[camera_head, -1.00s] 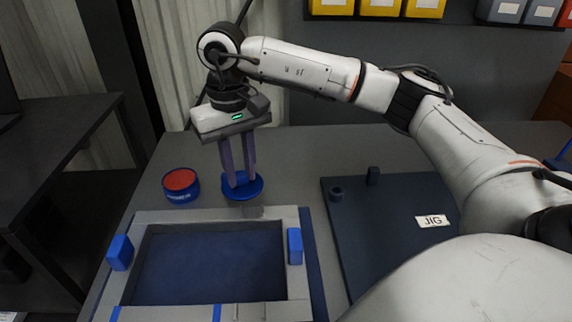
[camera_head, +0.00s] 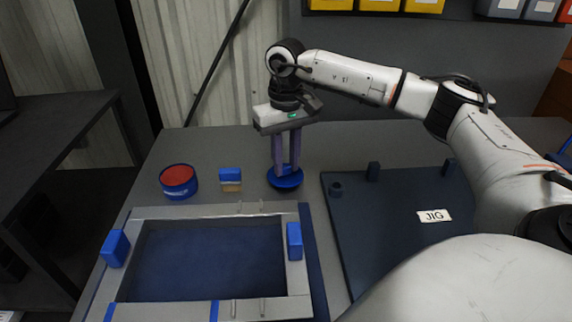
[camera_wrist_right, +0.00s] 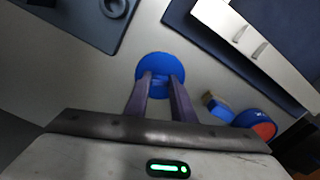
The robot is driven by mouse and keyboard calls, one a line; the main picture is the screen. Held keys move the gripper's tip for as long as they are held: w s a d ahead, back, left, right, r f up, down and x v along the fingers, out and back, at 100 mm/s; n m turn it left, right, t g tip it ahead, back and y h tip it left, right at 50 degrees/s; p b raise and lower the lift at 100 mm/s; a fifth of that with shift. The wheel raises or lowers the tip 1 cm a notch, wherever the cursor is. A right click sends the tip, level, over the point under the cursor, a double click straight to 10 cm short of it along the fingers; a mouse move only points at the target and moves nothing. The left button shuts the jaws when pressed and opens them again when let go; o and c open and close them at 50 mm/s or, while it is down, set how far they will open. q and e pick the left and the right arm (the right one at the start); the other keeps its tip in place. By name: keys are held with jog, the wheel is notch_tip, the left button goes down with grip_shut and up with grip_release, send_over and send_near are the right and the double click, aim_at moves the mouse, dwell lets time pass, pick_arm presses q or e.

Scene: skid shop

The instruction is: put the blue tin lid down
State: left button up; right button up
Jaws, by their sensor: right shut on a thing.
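The blue tin lid (camera_head: 285,178) is a round blue disc with a raised grip, between the fingers of my right gripper (camera_head: 286,172). The gripper points down and is shut on the lid, low over the bench behind the tray's back right corner. I cannot tell whether the lid touches the bench. In the right wrist view the lid (camera_wrist_right: 160,66) shows at the fingertips of the gripper (camera_wrist_right: 160,82). A round blue tin (camera_head: 179,182) with a red top stands to the left; it also shows in the wrist view (camera_wrist_right: 256,124). My left gripper is not in view.
A small blue and tan block (camera_head: 230,180) stands between tin and lid. A grey-framed tray (camera_head: 220,211) with blue blocks lies in front. A dark board labelled JIG (camera_head: 390,235) lies to the right. Bare bench (camera_head: 225,145) lies behind.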

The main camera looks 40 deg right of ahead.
aim_at(286, 167)
jog(key=shift+f, duration=1.1)
jog(key=shift+f, duration=0.2)
jog(key=o, duration=1)
jog(key=shift+r, duration=0.1)
notch_tip(286, 167, up, 12)
jog(key=shift+r+p, duration=0.15)
jog(key=shift+p, duration=0.2)
